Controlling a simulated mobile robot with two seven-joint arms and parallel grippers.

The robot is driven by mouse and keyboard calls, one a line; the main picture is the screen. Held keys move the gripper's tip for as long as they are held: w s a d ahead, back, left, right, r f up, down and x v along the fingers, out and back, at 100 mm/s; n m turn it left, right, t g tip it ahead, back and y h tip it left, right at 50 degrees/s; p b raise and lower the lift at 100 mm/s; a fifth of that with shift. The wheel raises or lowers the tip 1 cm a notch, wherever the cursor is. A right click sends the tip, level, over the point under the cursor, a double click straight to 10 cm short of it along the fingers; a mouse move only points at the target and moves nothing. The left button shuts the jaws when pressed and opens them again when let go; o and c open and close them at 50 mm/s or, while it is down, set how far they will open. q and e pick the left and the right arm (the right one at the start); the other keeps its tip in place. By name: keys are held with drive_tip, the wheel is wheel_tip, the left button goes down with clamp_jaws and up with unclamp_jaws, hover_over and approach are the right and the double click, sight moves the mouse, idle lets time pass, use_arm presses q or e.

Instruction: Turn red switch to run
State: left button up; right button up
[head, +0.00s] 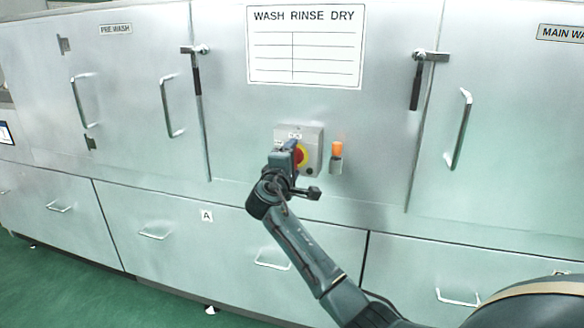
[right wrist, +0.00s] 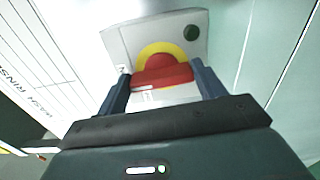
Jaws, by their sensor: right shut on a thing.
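The red switch (right wrist: 165,74) has a red handle on a yellow disc, on a grey control box fixed to the steel washer front. In the head view the red switch (head: 300,155) is partly hidden behind my right gripper (head: 291,148). In the right wrist view the two fingers of my right gripper (right wrist: 164,88) stand on either side of the red handle, shut on it. The handle lies across the wrist picture, nearly level with it. The labels on the box are too small to read. My left gripper is not in view.
An orange lamp (head: 337,150) sticks out just right of the box. A white WASH RINSE DRY chart (head: 305,45) is above. Door handles (head: 459,130) and latches (head: 417,80) project from the panels on both sides. Green floor (head: 60,285) shows at lower left.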

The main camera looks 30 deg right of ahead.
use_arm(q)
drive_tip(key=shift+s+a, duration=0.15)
use_arm(e)
drive_tip(key=shift+m, duration=0.3)
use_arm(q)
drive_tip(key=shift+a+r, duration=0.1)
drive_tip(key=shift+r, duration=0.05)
use_arm(e)
drive_tip(key=o, duration=1)
drive_tip(key=shift+a, duration=0.1)
drive_tip(key=v, duration=1.3)
drive_tip(key=shift+s, duration=0.1)
